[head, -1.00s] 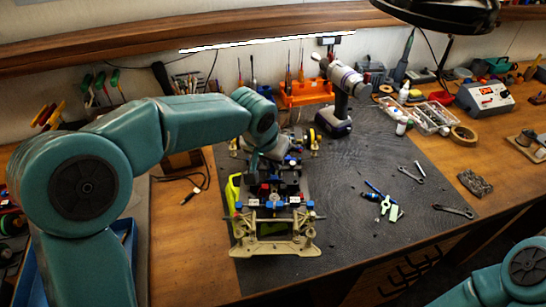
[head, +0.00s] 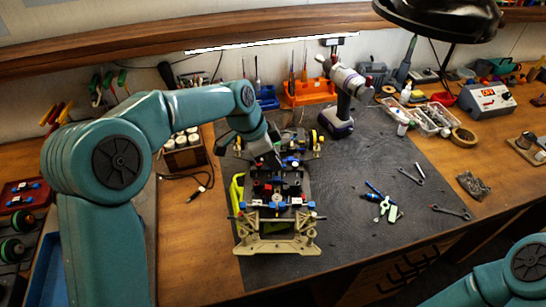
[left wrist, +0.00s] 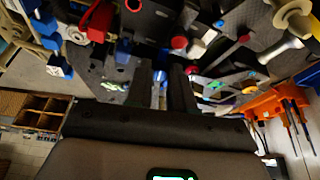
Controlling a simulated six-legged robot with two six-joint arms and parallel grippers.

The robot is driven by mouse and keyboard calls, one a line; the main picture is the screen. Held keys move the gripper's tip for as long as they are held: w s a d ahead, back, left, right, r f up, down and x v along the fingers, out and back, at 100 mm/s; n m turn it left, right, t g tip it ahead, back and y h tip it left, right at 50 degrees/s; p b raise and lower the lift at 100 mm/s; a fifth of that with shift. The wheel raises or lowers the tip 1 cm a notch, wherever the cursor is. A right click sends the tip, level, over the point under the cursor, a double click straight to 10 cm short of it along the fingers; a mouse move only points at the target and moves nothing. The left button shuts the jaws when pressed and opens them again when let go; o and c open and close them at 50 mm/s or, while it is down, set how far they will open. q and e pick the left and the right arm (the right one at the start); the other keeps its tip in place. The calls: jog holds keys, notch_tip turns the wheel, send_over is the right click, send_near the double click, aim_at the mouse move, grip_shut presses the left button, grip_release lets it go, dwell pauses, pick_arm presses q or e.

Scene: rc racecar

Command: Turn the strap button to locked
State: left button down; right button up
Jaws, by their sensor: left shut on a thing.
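The RC car chassis (head: 277,246) stands on the dark mat, its beige bumper end nearest me. It has black, blue and red parts along its middle. My left gripper (head: 277,160) points down into the middle of the car. In the left wrist view, its dark fingers (left wrist: 160,88) are close together around a small part of the car, mostly hidden between them. A red round knob (left wrist: 179,42) shows just beyond the fingertips. I cannot tell which part is the strap button, or its setting. My right gripper is out of view; only its arm shows at lower right.
A cordless drill (head: 343,95) stands behind the car to the right. Small tools (head: 383,204) and wrenches (head: 452,212) lie on the mat. An orange tool holder (head: 306,93) is at the back. Mat right of the car is mostly clear.

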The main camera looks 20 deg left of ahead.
pick_arm(q)
jog(key=shift+w+m+g, duration=0.1)
jog(key=shift+m+g, duration=0.4)
jog(key=shift+m, duration=0.6)
jog(key=c, duration=1)
grip_release()
jog(key=v, duration=1.6)
jog(key=shift+a+r, duration=0.15)
jog(key=shift+a, duration=0.1)
